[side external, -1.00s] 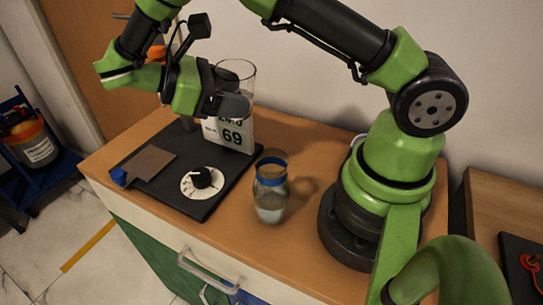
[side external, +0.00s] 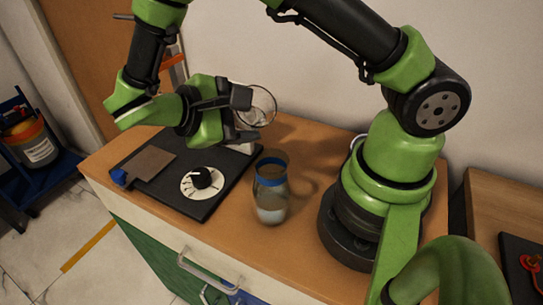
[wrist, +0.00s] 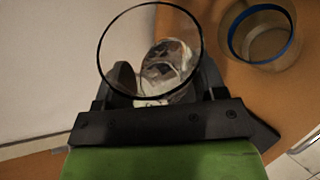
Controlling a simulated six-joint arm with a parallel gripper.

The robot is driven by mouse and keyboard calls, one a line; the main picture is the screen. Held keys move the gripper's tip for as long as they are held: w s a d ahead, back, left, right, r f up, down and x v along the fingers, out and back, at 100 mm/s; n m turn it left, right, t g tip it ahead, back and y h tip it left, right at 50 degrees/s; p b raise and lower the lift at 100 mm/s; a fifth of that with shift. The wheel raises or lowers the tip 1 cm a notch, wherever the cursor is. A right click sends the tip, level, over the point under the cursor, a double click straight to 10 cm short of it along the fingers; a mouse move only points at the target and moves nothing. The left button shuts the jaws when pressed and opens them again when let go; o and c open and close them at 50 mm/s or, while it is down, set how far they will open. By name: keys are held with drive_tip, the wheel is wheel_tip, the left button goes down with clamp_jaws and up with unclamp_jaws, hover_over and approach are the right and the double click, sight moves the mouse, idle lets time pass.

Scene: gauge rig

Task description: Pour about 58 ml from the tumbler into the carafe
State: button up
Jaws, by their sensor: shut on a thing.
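The tumbler (side external: 264,103) is clear glass. My gripper (side external: 241,116) is shut on it and holds it above the counter, tilted with its mouth towards the right. In the wrist view the tumbler's round rim (wrist: 103,52) is in front of the jaws, with pale, blurred shapes showing inside. The carafe (side external: 270,203) is clear glass with a blue band, upright on the counter below and right of the tumbler, with some pale liquid low in it. In the wrist view the carafe (wrist: 283,18) is at upper right, apart from the tumbler's rim. No stream shows between them.
A black board (side external: 207,207) with a white dial (side external: 187,183) and a brown pad (side external: 152,163) lies left of the carafe.

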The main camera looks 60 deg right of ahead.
drive_tip(key=shift+r+m+t+h, duration=0.3)
drive_tip(key=shift+r+m+t, duration=0.1)
drive_tip(key=shift+m, duration=0.1)
drive_tip(key=shift+r+m, duration=0.2)
drive_tip(key=shift+m, duration=0.1)
drive_tip(key=shift+s+f+m+t+h, duration=0.1)
drive_tip(key=shift+f+m+t+h, duration=0.25)
drive_tip(key=shift+m+t+h, duration=0.2)
idle(0.5)
drive_tip(key=shift+s+a+r, duration=0.1)
drive_tip(key=shift+a+r, duration=0.05)
drive_tip(key=shift+s+a+r+m+t, duration=0.1)
drive_tip(key=shift+s+a+m+t, duration=0.1)
drive_tip(key=shift+s+m+t, duration=0.1)
idle(0.4)
drive_tip(key=shift+s+a+r+m+h, duration=0.1)
drive_tip(key=shift+s+r+m+h, duration=0.05)
drive_tip(key=shift+r+m+h, duration=0.15)
idle(0.7)
drive_tip(key=shift+w+d+r+m+t+h, duration=0.25)
drive_tip(key=shift+w+d+m+t, duration=0.1)
drive_tip(key=shift+m, duration=0.1)
idle(0.4)
drive_tip(key=shift+s+a+f+m+h, duration=0.1)
drive_tip(key=shift+a+f+m+h, duration=0.05)
drive_tip(key=shift+f+m+h, duration=0.3)
idle(0.7)
